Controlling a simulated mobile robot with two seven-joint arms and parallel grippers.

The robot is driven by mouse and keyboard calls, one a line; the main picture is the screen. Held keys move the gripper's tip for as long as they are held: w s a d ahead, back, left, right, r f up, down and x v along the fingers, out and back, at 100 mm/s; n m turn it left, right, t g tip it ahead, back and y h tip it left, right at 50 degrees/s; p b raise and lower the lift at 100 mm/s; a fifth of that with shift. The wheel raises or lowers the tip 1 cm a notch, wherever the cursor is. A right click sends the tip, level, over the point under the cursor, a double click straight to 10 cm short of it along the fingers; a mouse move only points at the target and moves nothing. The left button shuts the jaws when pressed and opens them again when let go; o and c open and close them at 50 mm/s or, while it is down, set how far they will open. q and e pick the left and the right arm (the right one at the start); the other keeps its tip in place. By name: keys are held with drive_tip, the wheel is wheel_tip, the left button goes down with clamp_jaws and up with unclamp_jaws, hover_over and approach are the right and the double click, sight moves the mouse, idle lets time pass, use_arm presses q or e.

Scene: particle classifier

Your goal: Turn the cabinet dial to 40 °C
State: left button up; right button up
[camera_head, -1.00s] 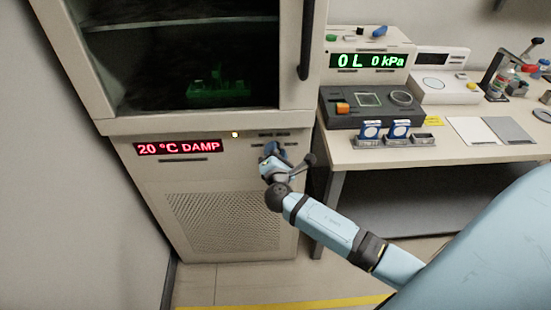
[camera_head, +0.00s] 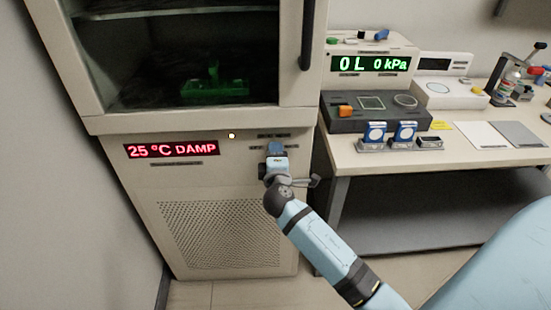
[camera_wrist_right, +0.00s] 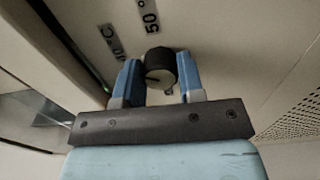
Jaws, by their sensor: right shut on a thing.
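The cabinet (camera_head: 225,235) stands at the left of the head view. Its red display (camera_head: 171,149) reads 25 °C DAMP. My right gripper (camera_head: 275,150) is at the cabinet's front panel, right of the display, and hides the dial there. In the right wrist view the dial (camera_wrist_right: 159,64) is a dark round knob with a mark line on its pale face. The blue fingers of my right gripper (camera_wrist_right: 158,80) are on both sides of it, shut on it. Labels by the dial show 50 ° (camera_wrist_right: 151,16) and a partly readable °C. My left gripper is not in view.
A glass-fronted chamber with a green item (camera_head: 214,88) is above the panel. A bench (camera_head: 360,155) to the right carries a pressure unit reading 0L 0 kPa (camera_head: 370,63), a dark tray unit, a scale and small blue-faced items. The floor before the cabinet is clear.

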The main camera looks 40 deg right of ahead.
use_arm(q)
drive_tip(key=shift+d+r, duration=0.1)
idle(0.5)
use_arm(e)
drive_tip(key=o, duration=0.9)
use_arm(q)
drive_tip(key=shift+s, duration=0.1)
use_arm(e)
drive_tip(key=shift+s, duration=0.1)
